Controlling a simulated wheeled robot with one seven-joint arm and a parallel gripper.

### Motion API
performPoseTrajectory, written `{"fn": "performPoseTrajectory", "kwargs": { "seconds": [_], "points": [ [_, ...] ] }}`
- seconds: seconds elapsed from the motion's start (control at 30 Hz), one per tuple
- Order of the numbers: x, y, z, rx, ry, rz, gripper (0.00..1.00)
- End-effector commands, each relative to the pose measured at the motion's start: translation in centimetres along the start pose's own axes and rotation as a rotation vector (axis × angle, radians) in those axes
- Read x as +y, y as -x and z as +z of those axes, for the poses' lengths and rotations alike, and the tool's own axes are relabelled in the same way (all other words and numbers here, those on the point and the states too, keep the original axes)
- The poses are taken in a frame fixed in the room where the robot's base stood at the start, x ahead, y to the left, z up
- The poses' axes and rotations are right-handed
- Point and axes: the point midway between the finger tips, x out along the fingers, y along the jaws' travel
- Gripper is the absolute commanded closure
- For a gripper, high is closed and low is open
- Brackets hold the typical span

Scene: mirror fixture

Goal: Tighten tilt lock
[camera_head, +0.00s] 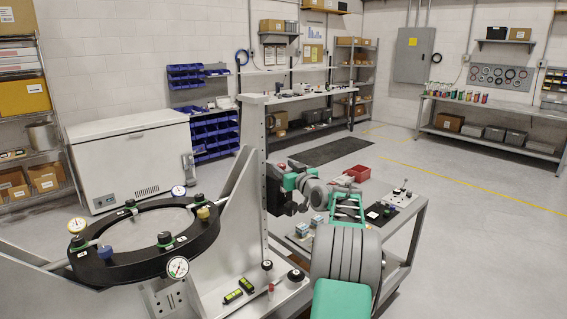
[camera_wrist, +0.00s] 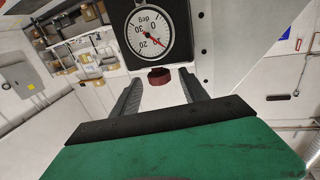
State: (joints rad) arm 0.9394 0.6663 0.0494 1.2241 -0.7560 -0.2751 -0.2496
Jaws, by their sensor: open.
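The mirror fixture's black ring (camera_head: 115,275) sits between grey uprights (camera_head: 252,160) in the head view. A dark red knob (camera_wrist: 159,77) sits just below the dial, probably the tilt lock. My gripper (camera_wrist: 161,86) is open, with its two fingers on either side of the knob's line and visible gaps to it.
A grey cart (camera_head: 400,235) at the right holds a red tray (camera_head: 357,172) and small parts. Black knobs (camera_head: 295,275) and a green-yellow level (camera_head: 246,285) are on the fixture base. Dial gauges (camera_head: 178,267) stand around the ring. Open floor lies further right.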

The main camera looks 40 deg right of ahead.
Motion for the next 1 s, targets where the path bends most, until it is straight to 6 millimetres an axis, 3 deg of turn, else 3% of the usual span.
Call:
{"fn": "performPoseTrajectory", "kwargs": {
  "seconds": [0.27,0.9,1.0],
  "points": [
    [-0.03,-0.37,0.04,0.0,0.0,0.0,0.48],
    [-0.03,-0.34,0.04,-0.001,0.0,0.001,1.0],
    [-0.03,-0.34,0.03,-0.001,0.0,0.001,1.0]
  ]
}}
